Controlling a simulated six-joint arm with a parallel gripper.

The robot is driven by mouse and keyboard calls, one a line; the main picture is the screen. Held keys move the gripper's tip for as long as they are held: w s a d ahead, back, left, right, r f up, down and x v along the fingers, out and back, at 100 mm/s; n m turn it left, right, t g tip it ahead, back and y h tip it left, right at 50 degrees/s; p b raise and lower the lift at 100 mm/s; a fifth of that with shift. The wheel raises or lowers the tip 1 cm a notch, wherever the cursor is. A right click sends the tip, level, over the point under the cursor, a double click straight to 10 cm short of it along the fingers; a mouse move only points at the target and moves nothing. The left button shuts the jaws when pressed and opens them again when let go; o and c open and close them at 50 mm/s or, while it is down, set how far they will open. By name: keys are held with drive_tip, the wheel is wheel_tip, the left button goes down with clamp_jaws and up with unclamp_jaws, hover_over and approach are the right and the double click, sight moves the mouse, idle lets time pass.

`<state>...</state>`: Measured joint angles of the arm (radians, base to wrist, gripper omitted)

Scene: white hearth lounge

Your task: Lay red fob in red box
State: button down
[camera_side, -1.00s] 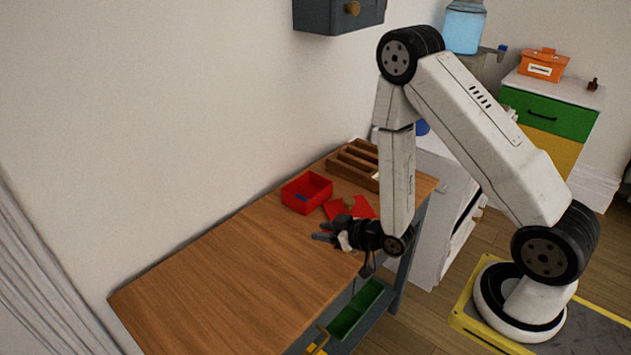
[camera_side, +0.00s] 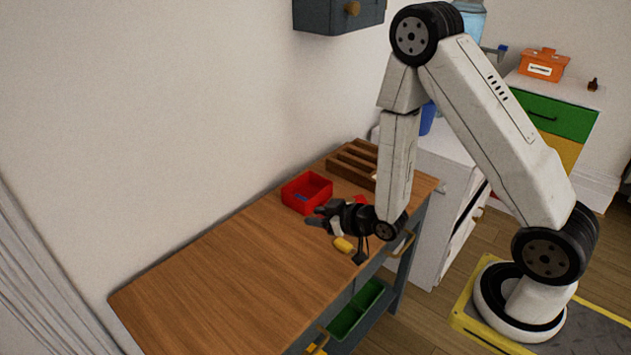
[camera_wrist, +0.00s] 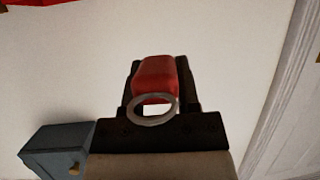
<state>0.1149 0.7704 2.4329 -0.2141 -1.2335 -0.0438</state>
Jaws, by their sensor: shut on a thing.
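The red box (camera_side: 318,181) is an open tray at the back of the wooden table, with a small blue item (camera_side: 301,197) inside. My gripper (camera_side: 318,215) is just in front of the box in the side view, above the table. In the wrist view my gripper (camera_wrist: 155,80) is shut on the red fob (camera_wrist: 156,78), a rounded red block with a metal ring (camera_wrist: 137,120) at its near end. The fob cannot be made out in the side view.
A wooden slotted tray (camera_side: 342,170) stands right of the box. A red piece (camera_side: 361,199) shows partly behind my gripper. A yellow item (camera_side: 343,244) lies near the front edge, below my gripper. The table's left part (camera_side: 210,280) is clear.

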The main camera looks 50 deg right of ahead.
wheel_tip(320, 180, up, 10)
drive_tip(key=w+a+m+h, duration=0.1)
drive_tip(key=w, duration=0.1)
drive_tip(key=shift+w+m, duration=0.2)
drive_tip(key=shift+m, duration=0.1)
drive_tip(key=shift+a+r, duration=0.1)
drive_tip(key=shift+n+y, duration=0.7)
drive_tip(key=shift+n, duration=0.1)
drive_tip(key=s+f, duration=0.1)
drive_tip(key=f, duration=0.3)
drive_tip(key=s+f, duration=0.1)
drive_tip(key=f, duration=0.3)
drive_tip(key=s+d+f, duration=0.1)
drive_tip(key=f, duration=0.3)
drive_tip(key=shift+s+d+f, duration=0.1)
drive_tip(key=shift+s+f, duration=0.55)
drive_tip(key=shift+f, duration=0.15)
drive_tip(key=shift+f, duration=2.95)
